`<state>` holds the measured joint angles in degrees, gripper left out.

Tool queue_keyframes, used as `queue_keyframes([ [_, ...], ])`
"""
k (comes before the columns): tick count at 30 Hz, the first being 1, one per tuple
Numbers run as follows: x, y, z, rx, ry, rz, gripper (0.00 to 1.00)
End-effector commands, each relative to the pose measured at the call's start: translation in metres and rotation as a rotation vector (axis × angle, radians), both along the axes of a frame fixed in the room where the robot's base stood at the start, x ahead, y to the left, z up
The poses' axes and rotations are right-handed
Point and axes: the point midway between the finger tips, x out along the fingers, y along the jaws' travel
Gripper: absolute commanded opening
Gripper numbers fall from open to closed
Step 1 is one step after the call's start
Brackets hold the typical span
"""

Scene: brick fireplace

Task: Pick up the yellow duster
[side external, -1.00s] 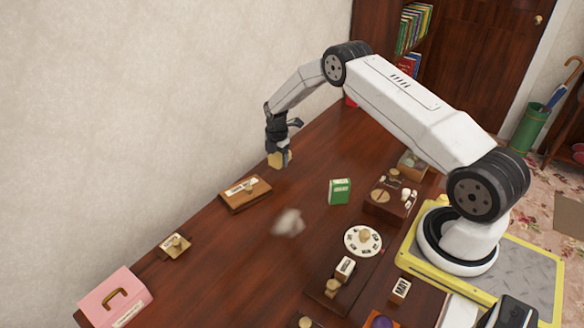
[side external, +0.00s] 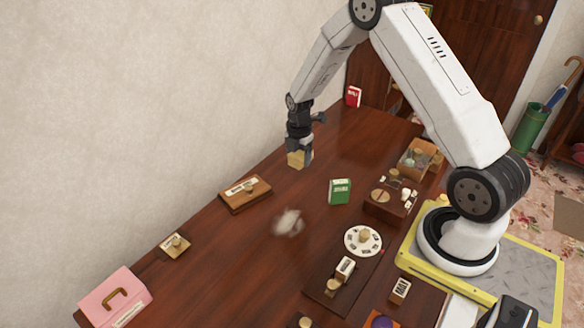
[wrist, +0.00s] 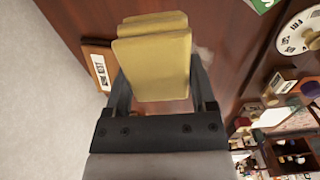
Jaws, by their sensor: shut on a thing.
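The yellow duster (side external: 299,158) is a folded, block-like pale yellow cloth. My gripper (side external: 300,148) is shut on it and holds it above the dark wooden table, toward the wall side. In the wrist view the duster (wrist: 158,62) fills the space between my two dark fingers (wrist: 157,92), with its folded layers showing at the top. Its far side is hidden.
A wooden box with a label (side external: 245,193) lies near the wall. A green box (side external: 340,191), a blurred pale patch (side external: 289,222) and a white dial (side external: 363,240) are on the table (side external: 230,265). A pink case (side external: 115,298) stands front left. A red box (side external: 353,96) stands far back.

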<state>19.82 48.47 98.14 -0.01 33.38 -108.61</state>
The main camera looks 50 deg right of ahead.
Motion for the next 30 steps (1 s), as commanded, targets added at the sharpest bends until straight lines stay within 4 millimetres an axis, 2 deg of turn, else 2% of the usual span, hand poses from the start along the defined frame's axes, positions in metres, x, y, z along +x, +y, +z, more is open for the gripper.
queue_keyframes([
  [9, -0.016, 0.005, 0.008, 0.000, -0.001, 0.000, 0.17],
  [26, -0.018, 0.005, 0.008, 0.000, 0.000, 0.000, 0.17],
  [27, -0.018, 0.005, 0.008, 0.000, 0.000, 0.000, 0.66],
  [29, -0.018, 0.005, 0.008, 0.000, 0.000, 0.000, 0.47],
  [30, -0.018, 0.005, 0.008, 0.000, 0.000, 0.000, 0.34],
])
